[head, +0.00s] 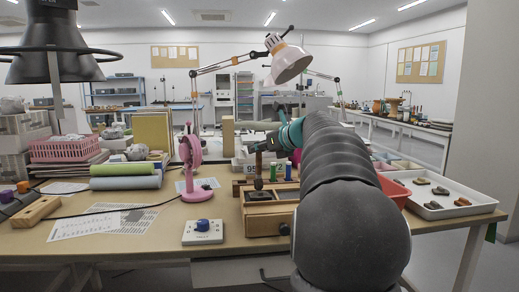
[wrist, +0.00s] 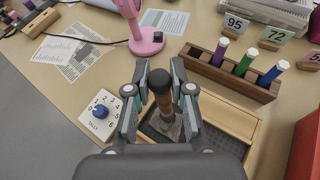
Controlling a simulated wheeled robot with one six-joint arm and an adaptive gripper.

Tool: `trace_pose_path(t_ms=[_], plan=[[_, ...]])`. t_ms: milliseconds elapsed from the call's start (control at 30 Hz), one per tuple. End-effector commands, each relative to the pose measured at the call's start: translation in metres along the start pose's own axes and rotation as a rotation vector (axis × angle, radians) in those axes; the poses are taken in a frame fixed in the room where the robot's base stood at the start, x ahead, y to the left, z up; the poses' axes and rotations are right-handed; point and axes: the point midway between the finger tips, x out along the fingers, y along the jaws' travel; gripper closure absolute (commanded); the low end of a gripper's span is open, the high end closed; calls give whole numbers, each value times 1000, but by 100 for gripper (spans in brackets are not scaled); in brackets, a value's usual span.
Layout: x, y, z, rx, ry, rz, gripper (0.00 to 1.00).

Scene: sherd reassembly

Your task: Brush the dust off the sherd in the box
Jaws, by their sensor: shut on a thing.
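My gripper (wrist: 159,96) is shut on an upright brush (wrist: 162,84) with a brown wooden handle and a dark top. In the head view the brush (head: 258,168) stands over a wooden box (head: 268,222). The wrist view shows the box's pale wooden rim (wrist: 229,114) and dark inside. A grey patch (wrist: 173,130) shows just below the brush, inside the box; I cannot tell whether it is the sherd, dust or bristles. The brush's lower end is partly hidden by my fingers, so contact cannot be told.
A rack (wrist: 232,80) with purple, green and blue tubes stands behind the box, near number cards (wrist: 236,23). A tally block (wrist: 101,116) with a blue knob and a pink stand (wrist: 146,42) are to the left. A red bin (wrist: 306,150) is to the right.

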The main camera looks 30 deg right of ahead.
Motion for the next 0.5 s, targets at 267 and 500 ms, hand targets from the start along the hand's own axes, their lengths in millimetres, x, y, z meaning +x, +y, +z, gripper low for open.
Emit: trace_pose_path(t_ms=[267,500], plan=[[-13,7,-5,2,2,-1,100],[-10,5,-4,1,2,0,100]])
